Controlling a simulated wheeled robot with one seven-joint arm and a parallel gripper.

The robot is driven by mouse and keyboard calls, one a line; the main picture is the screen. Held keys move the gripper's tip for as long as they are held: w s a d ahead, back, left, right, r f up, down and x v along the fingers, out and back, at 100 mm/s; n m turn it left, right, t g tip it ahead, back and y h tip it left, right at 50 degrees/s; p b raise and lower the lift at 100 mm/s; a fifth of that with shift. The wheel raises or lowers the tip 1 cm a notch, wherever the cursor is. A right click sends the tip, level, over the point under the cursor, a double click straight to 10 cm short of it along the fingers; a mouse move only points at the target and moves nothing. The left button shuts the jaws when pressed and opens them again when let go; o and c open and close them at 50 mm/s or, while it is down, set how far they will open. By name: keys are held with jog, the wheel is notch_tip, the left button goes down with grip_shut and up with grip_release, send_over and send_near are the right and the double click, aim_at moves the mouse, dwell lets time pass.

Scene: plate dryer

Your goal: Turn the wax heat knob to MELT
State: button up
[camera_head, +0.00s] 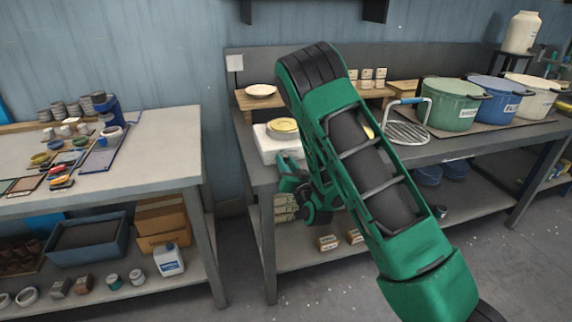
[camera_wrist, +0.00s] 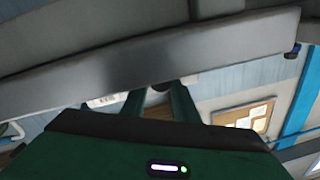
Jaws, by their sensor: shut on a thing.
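The white box with a yellow pan (camera_head: 283,128) on top, which looks like the wax heater, stands on the middle bench at the left end. My gripper is low at the bench's front edge in the head view, mostly hidden by my arm. In the wrist view my gripper (camera_wrist: 161,88) has its two green fingers close around a small dark round thing, which looks like the wax heat knob (camera_wrist: 160,85). It is shut on it. The knob's pointer and the MELT mark cannot be read in either view.
The middle bench's grey edge (camera_wrist: 150,62) crosses close above my fingers in the wrist view. A wire rack (camera_head: 408,132) and a green pot (camera_head: 450,103) stand right of my arm. A left bench (camera_head: 120,180) holds tools and small pots. Floor between the benches is clear.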

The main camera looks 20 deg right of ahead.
jog(key=shift+a+f, duration=0.15)
jog(key=shift+a, duration=0.15)
jog(key=o, duration=1.1)
jog(key=shift+s, duration=0.1)
jog(key=shift+c, duration=0.2)
jog(key=shift+d, duration=0.15)
jog(key=shift+d, duration=0.1)
